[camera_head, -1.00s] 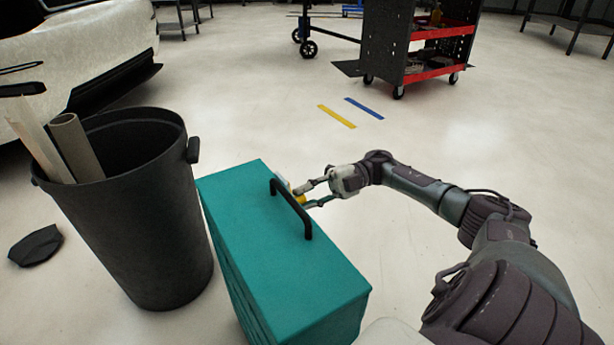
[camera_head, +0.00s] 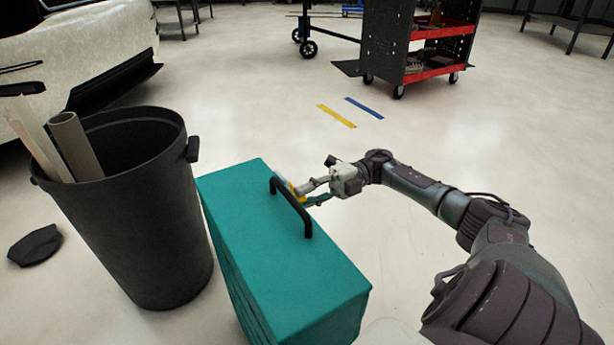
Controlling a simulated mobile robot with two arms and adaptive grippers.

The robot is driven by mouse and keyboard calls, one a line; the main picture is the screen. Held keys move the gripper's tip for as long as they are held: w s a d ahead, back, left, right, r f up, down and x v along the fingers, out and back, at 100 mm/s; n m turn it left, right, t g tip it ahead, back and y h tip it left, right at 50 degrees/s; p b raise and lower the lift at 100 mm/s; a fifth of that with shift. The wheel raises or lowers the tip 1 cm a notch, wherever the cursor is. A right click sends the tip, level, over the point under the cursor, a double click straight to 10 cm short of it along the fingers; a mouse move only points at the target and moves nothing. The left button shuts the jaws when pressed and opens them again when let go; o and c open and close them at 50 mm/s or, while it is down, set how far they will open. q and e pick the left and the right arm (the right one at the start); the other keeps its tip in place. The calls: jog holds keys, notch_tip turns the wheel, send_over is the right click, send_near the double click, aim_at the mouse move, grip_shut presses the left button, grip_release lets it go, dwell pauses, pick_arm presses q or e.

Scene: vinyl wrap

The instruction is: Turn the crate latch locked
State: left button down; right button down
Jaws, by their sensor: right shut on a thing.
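The teal crate (camera_head: 285,250) stands on the floor, with a black bar handle (camera_head: 293,210) on its top. A small yellow latch (camera_head: 293,189) shows at the crate's far right side, near the handle's far end. It is partly hidden by the crate edge and the fingers, so I cannot read its exact angle. My right gripper (camera_head: 309,193) reaches in from the right and is shut on the latch. My left gripper is not in view.
A black bin (camera_head: 140,220) with rolls in it stands close left of the crate. A dark flat piece (camera_head: 36,246) lies left of the bin. A red and black cart (camera_head: 405,50) stands farther back. The floor right of the crate is clear apart from my arm.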

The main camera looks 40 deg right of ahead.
jog(key=c, duration=1)
grip_release()
jog(key=shift+o, duration=0.2)
jog(key=shift+d, duration=0.1)
jog(key=v, duration=0.7)
jog(key=shift+d, duration=0.2)
jog(key=shift+s, duration=0.15)
